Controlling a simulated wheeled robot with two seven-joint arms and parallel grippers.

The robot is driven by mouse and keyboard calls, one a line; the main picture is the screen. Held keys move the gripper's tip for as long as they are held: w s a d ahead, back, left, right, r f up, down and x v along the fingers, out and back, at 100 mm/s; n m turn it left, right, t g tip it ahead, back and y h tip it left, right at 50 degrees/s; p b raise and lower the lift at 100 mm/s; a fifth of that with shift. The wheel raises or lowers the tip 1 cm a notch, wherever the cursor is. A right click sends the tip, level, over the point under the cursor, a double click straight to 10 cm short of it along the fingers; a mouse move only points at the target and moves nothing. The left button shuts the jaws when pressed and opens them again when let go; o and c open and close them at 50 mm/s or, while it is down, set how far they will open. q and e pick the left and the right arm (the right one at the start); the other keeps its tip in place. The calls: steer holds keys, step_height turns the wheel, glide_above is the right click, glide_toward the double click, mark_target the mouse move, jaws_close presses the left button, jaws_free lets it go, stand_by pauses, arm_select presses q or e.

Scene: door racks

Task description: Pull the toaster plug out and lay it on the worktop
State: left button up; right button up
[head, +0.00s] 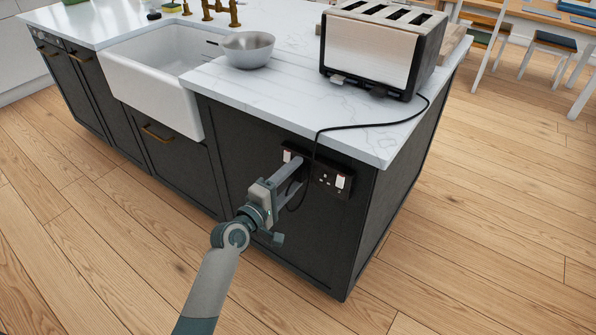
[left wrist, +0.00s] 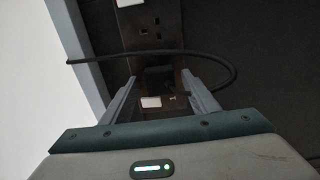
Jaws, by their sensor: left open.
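The silver and black toaster (head: 372,48) stands on the white marble worktop (head: 270,97) near its right end. Its black cord (head: 363,126) runs over the front edge and down to a black double socket (head: 328,180) on the dark island side. My left gripper (head: 292,172) reaches to the socket's left half, jaws open. In the left wrist view, the fingers (left wrist: 160,98) stand on either side of a dark plug (left wrist: 178,103), with the cord (left wrist: 205,55) looping beside it. The plug is hard to make out against the socket; the head view hides it behind the gripper. My right gripper is not in view.
A white sink (head: 155,85) and brass taps (head: 210,10) are further left. The worktop in front of the bowl and toaster is clear. The wooden floor (head: 470,220) beside the island is free.

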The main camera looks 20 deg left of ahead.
arm_select(q)
steer(key=shift+c, duration=0.6)
jaws_close()
steer(key=shift+s, duration=0.1)
steer(key=p+v, duration=0.1)
steer(key=v, duration=0.4)
steer(key=shift+s+a, duration=0.15)
steer(key=shift+s, duration=0.15)
stand_by(0.5)
steer(key=shift+s+p, duration=0.15)
steer(key=shift+p, duration=0.15)
steer(key=shift+v, duration=1.4)
steer(key=shift+r, duration=0.15)
